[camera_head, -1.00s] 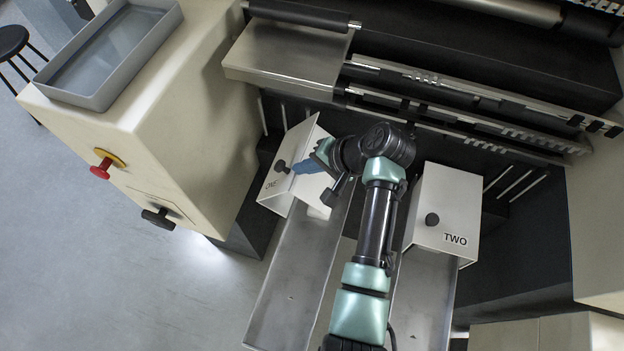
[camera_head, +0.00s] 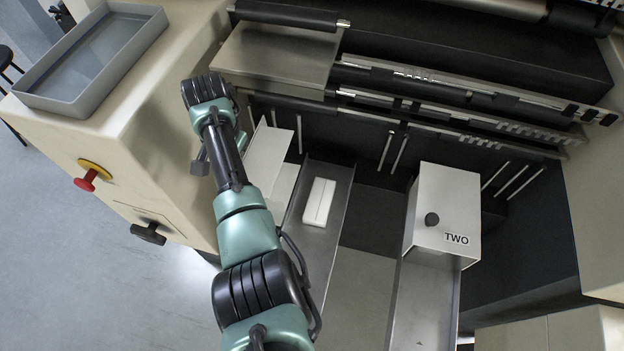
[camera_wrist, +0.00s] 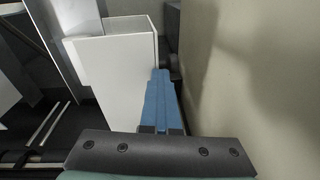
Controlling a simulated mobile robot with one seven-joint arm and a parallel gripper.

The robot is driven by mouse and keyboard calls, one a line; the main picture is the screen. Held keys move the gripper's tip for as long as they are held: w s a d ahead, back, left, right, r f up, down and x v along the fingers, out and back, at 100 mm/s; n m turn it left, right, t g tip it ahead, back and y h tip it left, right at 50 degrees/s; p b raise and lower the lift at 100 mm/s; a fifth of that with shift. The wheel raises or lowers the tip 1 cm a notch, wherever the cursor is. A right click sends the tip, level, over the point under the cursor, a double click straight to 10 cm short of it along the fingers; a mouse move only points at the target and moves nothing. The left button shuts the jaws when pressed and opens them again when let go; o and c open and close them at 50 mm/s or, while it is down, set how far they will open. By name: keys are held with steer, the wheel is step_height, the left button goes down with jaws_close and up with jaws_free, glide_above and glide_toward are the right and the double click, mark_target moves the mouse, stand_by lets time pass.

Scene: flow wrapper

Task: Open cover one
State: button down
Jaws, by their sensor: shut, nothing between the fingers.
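Cover one (camera_head: 268,155) is a white box swung out to the left, off its metal chute (camera_head: 323,245), partly hidden behind my arm. Its label and knob are hidden in the head view. A white two-part item (camera_head: 319,202) lies exposed on the chute. In the wrist view, the white box of the cover (camera_wrist: 117,80) stands close to the left of my gripper (camera_wrist: 160,76). The blue fingers are shut and empty, beside the box's side; I cannot tell if they touch it. In the head view my gripper is hidden behind my arm.
Cover two (camera_head: 444,205), with a dark knob, sits over the right chute (camera_head: 422,300). The beige cabinet (camera_head: 150,130) stands left, with a red knob (camera_head: 88,180), a black knob (camera_head: 148,233) and a grey tray (camera_head: 95,55) on top. Its wall is close right in the wrist view.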

steer(key=shift+w+a+f, duration=0.1)
steer(key=shift+a+f, duration=0.05)
steer(key=shift+f, duration=0.15)
stand_by(0.4)
